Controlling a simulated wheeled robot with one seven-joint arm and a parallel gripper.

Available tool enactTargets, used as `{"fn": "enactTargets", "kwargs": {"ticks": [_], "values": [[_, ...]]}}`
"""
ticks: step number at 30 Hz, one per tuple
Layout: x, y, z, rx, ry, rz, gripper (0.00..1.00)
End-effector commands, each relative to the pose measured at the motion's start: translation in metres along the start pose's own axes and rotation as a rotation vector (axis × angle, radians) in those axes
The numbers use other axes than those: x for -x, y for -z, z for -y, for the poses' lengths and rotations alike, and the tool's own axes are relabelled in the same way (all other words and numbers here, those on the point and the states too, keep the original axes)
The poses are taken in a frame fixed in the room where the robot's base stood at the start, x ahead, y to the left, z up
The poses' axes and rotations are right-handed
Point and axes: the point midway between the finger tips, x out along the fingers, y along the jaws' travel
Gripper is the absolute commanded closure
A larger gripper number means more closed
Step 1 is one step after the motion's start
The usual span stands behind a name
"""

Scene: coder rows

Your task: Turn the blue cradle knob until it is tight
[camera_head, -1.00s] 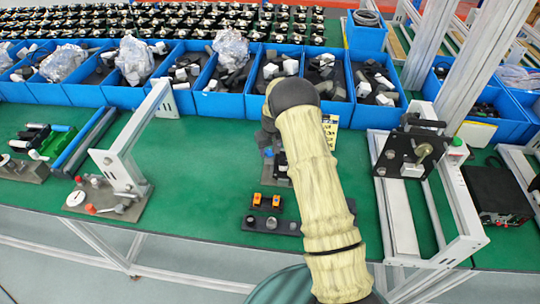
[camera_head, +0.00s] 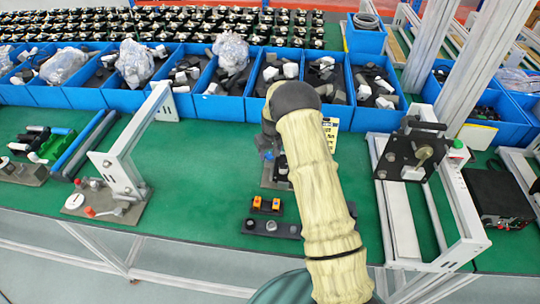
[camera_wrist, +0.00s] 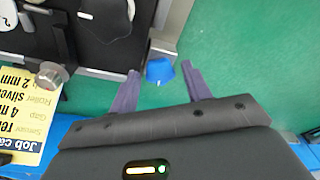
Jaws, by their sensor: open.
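The blue cradle knob (camera_wrist: 159,70) shows in the wrist view between the tips of my gripper (camera_wrist: 160,75), with a gap on each side of it. The purple fingers are spread and hold nothing. The knob sits at the end of a light metal piece beside a dark fixture (camera_wrist: 110,35). In the head view a small blue spot (camera_head: 268,155), probably the knob, shows just left of my arm. My arm hides much of the fixture there.
A yellow job card (camera_wrist: 30,115) lies beside the fixture. Blue bins (camera_head: 222,106) of parts line the back of the green bench. A block with orange buttons (camera_head: 266,204) lies in front. A metal frame (camera_head: 400,215) stands at right. Green surface (camera_head: 205,180) is clear at left.

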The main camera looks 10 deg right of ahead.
Motion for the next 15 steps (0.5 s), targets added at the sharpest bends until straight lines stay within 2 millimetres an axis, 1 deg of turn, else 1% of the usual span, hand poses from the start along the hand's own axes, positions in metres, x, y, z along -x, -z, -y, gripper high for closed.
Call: {"fn": "enactTargets", "kwargs": {"ticks": [5,8,9,12,15], "values": [[0.0001,-0.0001,0.0000,0.000,0.000,0.000,0.52],[0.0001,0.0000,0.0000,0.000,0.000,0.000,0.69],[0.0002,0.0000,0.0000,0.000,0.000,0.000,0.77],[0.0002,0.0000,0.0000,0.000,0.000,0.000,0.94],[0.0001,0.0000,0.0003,-0.012,-0.002,0.000,0.94]]}}
